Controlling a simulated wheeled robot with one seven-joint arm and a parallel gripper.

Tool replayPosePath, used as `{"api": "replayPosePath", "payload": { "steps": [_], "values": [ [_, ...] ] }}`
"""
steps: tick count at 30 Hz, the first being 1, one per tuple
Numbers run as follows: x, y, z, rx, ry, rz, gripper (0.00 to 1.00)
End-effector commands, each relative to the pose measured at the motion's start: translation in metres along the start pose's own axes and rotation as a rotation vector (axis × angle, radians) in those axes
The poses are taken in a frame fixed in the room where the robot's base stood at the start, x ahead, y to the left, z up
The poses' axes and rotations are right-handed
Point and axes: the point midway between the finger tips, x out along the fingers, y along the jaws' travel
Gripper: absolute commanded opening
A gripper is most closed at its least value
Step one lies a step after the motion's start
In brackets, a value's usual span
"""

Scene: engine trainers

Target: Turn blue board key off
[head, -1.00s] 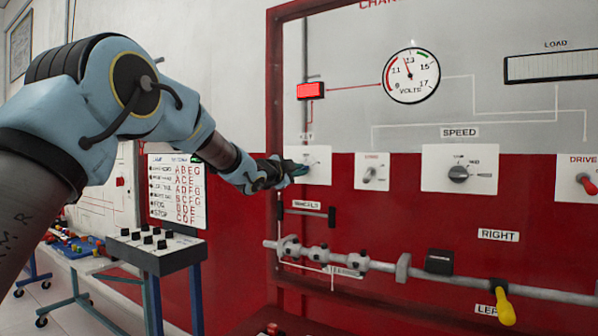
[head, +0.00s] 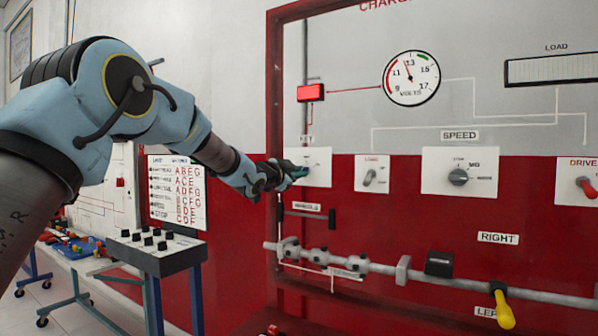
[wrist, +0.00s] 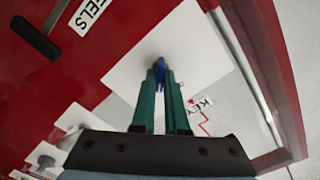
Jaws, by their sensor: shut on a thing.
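The board is red below and pale grey above, in a red frame. Its white key plate (head: 320,168) sits at the left, under a KEY label (wrist: 206,101). A small blue key (wrist: 159,66) stands out of the plate in the wrist view. My gripper (head: 301,172) is at the plate, and in the wrist view its teal fingers (wrist: 160,74) are shut on the key. The fingers partly cover the key, so I cannot read its angle. The red indicator (head: 310,93) above the plate is lit.
To the right are a small switch (head: 370,177), a speed knob (head: 459,177) and a red drive lever (head: 586,187). A metal rod (head: 370,265) with a yellow lever (head: 503,310) runs below. A bench with a black-knobbed box (head: 160,255) stands at lower left.

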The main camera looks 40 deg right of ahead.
Motion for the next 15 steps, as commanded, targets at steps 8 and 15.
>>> {"api": "replayPosePath", "payload": {
  "steps": [8, 15],
  "values": [
    [-0.0001, -0.002, -0.0002, -0.263, -0.001, 0.0, 0.0],
    [-0.0002, -0.0022, 0.0002, -0.482, -0.001, -0.001, 0.0]
  ]
}}
